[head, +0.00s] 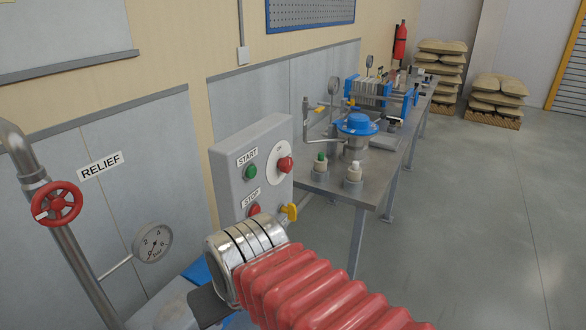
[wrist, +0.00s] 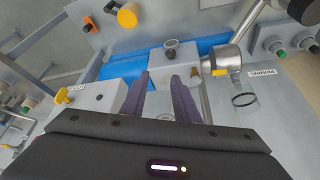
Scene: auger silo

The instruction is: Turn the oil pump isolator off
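A grey control box (head: 251,170) on the left wall side carries a green START button (head: 250,172), a red STOP button (head: 254,210) and a red knob (head: 285,164) on a round white plate. A yellow handle (head: 289,212) sticks out at its lower right. I cannot read which of these is the oil pump isolator. My gripper (wrist: 161,77) is open and empty in the wrist view, its two dark fingers apart. It points at a grey block and blue parts. A yellow handle (wrist: 63,95) is left of the fingers. In the head view my arm hides the fingers.
A bench (head: 367,190) with a blue-topped machine (head: 357,126) stands behind the box. The floor (head: 480,240) at right is clear.

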